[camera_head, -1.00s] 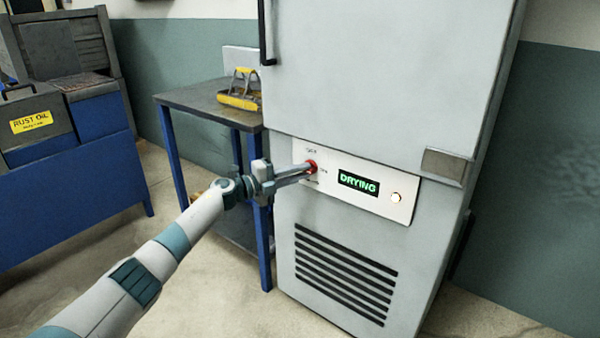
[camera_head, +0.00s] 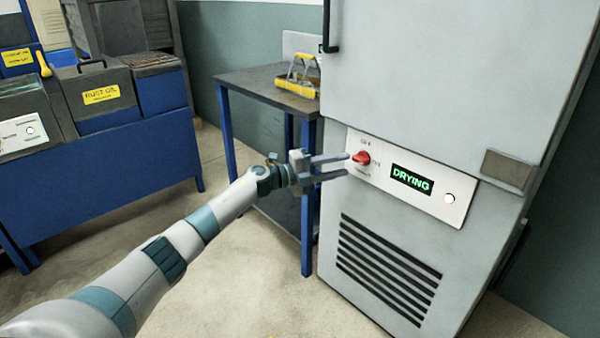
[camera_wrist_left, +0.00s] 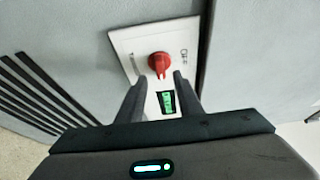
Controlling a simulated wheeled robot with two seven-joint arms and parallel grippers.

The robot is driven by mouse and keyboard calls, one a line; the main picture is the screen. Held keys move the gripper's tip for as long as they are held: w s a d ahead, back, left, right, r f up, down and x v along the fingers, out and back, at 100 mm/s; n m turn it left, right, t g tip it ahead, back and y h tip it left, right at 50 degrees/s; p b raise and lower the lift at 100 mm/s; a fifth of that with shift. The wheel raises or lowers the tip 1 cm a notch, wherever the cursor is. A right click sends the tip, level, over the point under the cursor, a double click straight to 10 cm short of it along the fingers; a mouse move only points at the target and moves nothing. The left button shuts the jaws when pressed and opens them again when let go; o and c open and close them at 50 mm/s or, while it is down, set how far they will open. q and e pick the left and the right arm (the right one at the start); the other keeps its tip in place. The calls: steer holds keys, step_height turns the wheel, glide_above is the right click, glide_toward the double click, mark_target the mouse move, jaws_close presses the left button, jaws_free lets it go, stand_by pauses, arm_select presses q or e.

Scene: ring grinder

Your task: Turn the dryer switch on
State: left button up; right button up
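The dryer is a tall grey cabinet (camera_head: 420,90) with a white control panel (camera_head: 430,202). Its red rotary switch (camera_head: 361,158) is at the panel's left end, and the display (camera_head: 411,180) reads "DRYING" in green. A small round light (camera_head: 449,198) glows at the panel's right. My left gripper (camera_head: 347,165) is open just left of the switch, its fingers pointing at the panel and apart from the knob. In the left wrist view the red switch (camera_wrist_left: 159,64) lies beyond and between the open fingertips (camera_wrist_left: 160,82). My right gripper is not in view.
A dark-topped table (camera_head: 265,85) with blue legs stands left of the dryer, holding a yellow-handled carrier (camera_head: 298,80). A blue bench (camera_head: 110,165) with a "RUST OIL" box (camera_head: 95,98) is further left. Floor is clear in front.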

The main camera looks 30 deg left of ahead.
arm_select(q)
steer(key=v, duration=1.2)
steer(key=shift+s+a, duration=0.3)
steer(key=shift+f, duration=0.1)
